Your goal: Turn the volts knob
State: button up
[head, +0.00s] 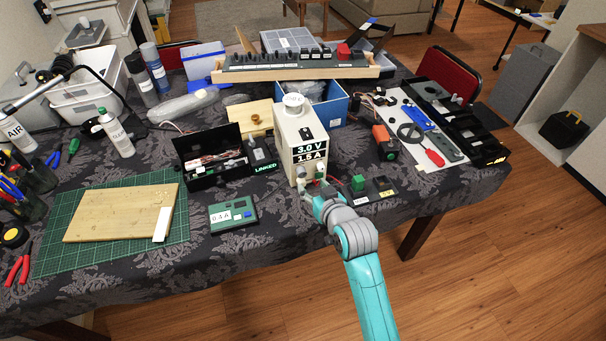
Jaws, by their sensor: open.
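A cream power supply box (289,130) stands upright near the table's front edge in the head view. Its dark display (310,152) reads 3.0 V and 1.5 A. Small fittings (321,173) show low on its front face, below the display. They are too small to tell which is the volts knob, and my gripper partly covers that area. My gripper (309,193) is open, close in front of the lower front of the box. Whether it touches a knob cannot be told. My teal arm reaches in from the lower right.
A black open case (205,183) and a box marked LINKED (262,155) stand left of the supply. A green device (233,214) lies at the front. A small green block (358,182) and an orange-red device (384,142) are to the right. A blue bin (328,107) stands behind.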

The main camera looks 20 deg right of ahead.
aim_at(303, 175)
jog(key=x, duration=0.8)
grip_shut()
